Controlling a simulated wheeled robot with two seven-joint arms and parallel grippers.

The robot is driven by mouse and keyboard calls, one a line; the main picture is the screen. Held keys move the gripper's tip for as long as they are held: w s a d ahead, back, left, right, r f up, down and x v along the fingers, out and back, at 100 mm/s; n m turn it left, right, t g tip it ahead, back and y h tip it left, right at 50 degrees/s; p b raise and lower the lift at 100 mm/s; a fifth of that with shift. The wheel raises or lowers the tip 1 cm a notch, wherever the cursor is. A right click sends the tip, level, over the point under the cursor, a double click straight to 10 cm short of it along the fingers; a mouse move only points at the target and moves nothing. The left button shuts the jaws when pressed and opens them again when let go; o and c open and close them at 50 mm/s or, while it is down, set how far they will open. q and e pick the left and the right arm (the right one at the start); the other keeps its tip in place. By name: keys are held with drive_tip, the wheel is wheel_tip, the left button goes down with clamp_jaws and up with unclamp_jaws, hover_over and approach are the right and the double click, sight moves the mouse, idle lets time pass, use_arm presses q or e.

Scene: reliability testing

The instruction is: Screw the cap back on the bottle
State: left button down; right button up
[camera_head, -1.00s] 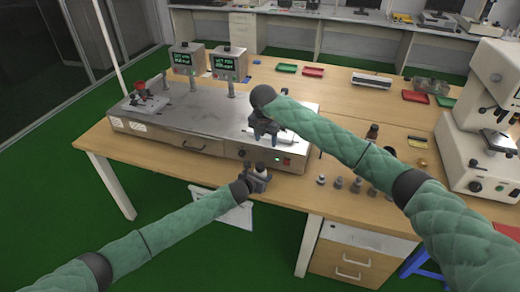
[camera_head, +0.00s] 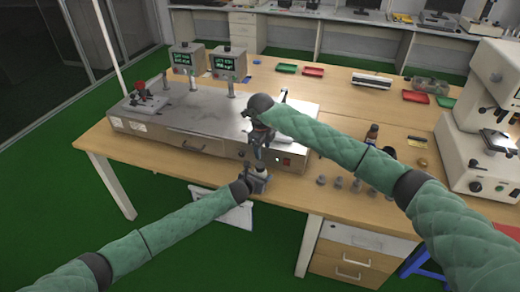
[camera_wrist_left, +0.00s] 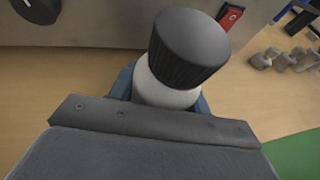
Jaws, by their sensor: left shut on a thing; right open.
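My left gripper (camera_head: 259,181) is shut on a white bottle (camera_wrist_left: 160,92) in front of the steel machine. The left wrist view shows the bottle between its blue-grey fingers. A ribbed black cap (camera_wrist_left: 190,48) sits at the bottle's mouth. I cannot tell whether it is threaded on. My right gripper (camera_head: 256,153) is open, pointing down just above the left gripper and bottle. In the head view, the bottle and cap are too small and partly hidden to make out well.
The steel machine (camera_head: 160,120) with two displays stands behind the grippers. Several small grey metal pieces (camera_head: 338,182) stand to the right on the wooden table, near a brown bottle (camera_head: 372,132). A white microscope (camera_head: 475,160) stands at far right.

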sight(260, 165)
drive_tip(key=n, duration=0.7)
drive_tip(key=shift+s+a, duration=0.25)
drive_tip(key=n, duration=0.5)
drive_tip(key=shift+a+n, duration=0.15)
drive_tip(key=shift+n, duration=0.25)
drive_tip(key=n, duration=0.6)
drive_tip(key=shift+s+n, duration=0.1)
drive_tip(key=shift+n, duration=0.3)
drive_tip(key=n, duration=0.5)
drive_tip(key=shift+n, duration=0.4)
drive_tip(key=shift+a+f+y, duration=0.1)
drive_tip(key=shift+y, duration=0.2)
drive_tip(key=shift+w+f, duration=0.15)
drive_tip(key=shift+f, duration=1.85)
drive_tip(key=shift+w+f, duration=0.15)
drive_tip(key=shift+f, duration=1.85)
